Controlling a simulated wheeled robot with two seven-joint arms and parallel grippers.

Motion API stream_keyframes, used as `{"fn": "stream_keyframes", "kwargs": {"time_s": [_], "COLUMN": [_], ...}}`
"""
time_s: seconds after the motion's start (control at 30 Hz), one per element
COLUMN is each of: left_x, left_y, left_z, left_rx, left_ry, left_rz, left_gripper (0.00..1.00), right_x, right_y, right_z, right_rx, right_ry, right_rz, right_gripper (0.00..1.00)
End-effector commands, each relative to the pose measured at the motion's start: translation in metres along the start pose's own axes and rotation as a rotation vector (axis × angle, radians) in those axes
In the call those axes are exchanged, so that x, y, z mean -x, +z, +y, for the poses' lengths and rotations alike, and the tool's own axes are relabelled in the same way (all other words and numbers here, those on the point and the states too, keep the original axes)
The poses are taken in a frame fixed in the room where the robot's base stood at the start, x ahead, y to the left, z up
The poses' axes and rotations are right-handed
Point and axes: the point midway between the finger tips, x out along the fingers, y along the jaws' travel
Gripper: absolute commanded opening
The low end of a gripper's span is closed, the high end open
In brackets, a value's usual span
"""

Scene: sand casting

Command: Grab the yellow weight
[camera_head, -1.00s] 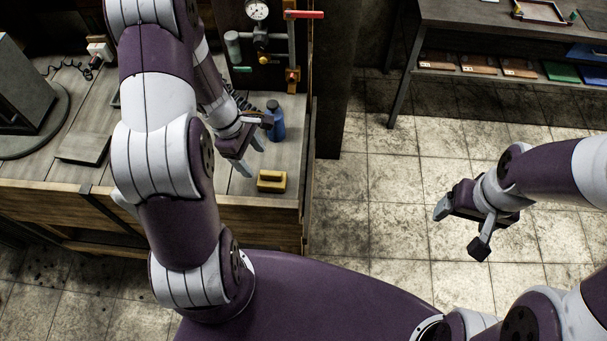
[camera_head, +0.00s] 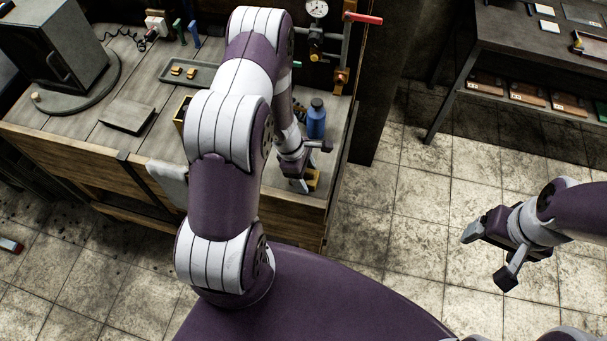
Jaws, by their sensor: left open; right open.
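The yellow weight (camera_head: 313,180) sits on the workbench near its front right corner. My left gripper (camera_head: 304,184) is right at the weight and covers much of it. Its jaws are open, pointing down; I cannot tell whether the weight lies between the fingers. My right gripper (camera_head: 487,258) is open and empty, over the tiled floor at the right, far from the bench.
A blue bottle (camera_head: 316,119) stands on the bench just behind my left gripper. A gauge with pipes and a red-handled valve (camera_head: 362,18) is at the back. A grey tray (camera_head: 205,84) and a dark box (camera_head: 58,45) are further left. A shelf table (camera_head: 500,45) stands at the right.

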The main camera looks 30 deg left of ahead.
Motion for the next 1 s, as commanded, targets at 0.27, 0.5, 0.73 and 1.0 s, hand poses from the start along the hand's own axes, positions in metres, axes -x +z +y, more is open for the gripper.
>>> {"fn": "stream_keyframes", "kwargs": {"time_s": [0.27,0.5,0.73,1.0], "left_x": [-0.001,0.0,0.002,0.027], "left_y": [0.0,0.001,0.001,0.009], "left_z": [0.0,0.001,0.001,0.002], "left_rx": [-0.001,-0.002,-0.002,-0.003], "left_ry": [0.0,0.003,0.003,0.004], "left_rz": [0.0,-0.001,-0.001,-0.002], "left_gripper": [0.45,0.0,0.0,0.0], "right_x": [0.0,0.0,0.0,-0.004], "right_y": [0.0,0.0,0.0,0.001], "right_z": [0.0,0.0,0.0,0.0], "right_rx": [0.0,0.0,0.0,0.0], "right_ry": [0.0,0.0,0.0,0.0], "right_rz": [0.0,0.0,0.0,0.0], "right_gripper": [0.81,0.81,0.81,0.81]}}
